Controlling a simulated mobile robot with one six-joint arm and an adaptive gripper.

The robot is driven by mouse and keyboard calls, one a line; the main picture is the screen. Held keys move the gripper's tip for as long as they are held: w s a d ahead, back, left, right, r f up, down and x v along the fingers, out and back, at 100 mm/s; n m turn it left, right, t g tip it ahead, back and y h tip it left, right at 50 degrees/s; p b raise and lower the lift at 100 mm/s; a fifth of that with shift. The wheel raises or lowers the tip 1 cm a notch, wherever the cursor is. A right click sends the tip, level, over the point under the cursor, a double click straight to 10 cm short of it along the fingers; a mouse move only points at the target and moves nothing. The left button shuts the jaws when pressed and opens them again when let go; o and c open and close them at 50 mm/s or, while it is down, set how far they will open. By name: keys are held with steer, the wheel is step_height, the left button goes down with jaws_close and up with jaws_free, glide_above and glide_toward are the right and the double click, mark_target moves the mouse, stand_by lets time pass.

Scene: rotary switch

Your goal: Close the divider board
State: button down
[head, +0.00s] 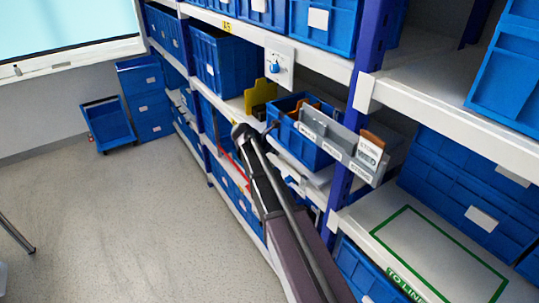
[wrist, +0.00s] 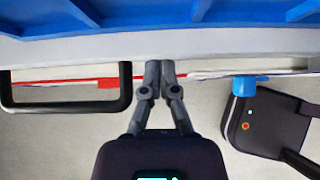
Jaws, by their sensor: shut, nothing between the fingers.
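A long grey board (head: 342,146) with white labels stands at the front of the shelf in the head view, right of my arm. It looks upright and slightly skewed. I cannot tell for sure that it is the divider board, or whether it is open. A yellow upright plate (head: 260,98) stands to its left. A switch with a blue knob (head: 275,68) sits on a white panel above. In the wrist view my gripper (wrist: 160,70) is shut and empty, with its fingertips near a pale shelf edge (wrist: 220,42). In the head view the fingers are hard to make out.
Blue bins (head: 221,62) fill the shelves. In the wrist view a black frame-like bar (wrist: 66,107) lies left of the fingers.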

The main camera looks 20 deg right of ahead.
steer(key=shift+w+d+r, duration=0.1)
steer(key=shift+d, duration=0.15)
steer(key=shift+a, duration=0.15)
steer(key=s+a+f+p+v, duration=0.1)
steer(key=a+f+p+v, duration=0.1)
steer(key=p+v, duration=0.5)
steer(key=v, duration=0.5)
steer(key=shift+a+r, duration=0.2)
steer(key=shift+a, duration=0.1)
steer(key=shift+s, duration=0.1)
stand_by(0.7)
steer(key=s+d+f+m+g+y+b, duration=0.1)
steer(key=s+f+m+y, duration=0.2)
steer(key=s+m, duration=0.7)
steer(key=s+d+f+m+g+y, duration=0.1)
steer(key=s+f+m+y, duration=0.3)
steer(key=s+m, duration=0.7)
steer(key=shift+s+m+g+y+b, duration=0.35)
steer(key=shift+s+y, duration=0.45)
steer(key=shift+s, duration=0.6)
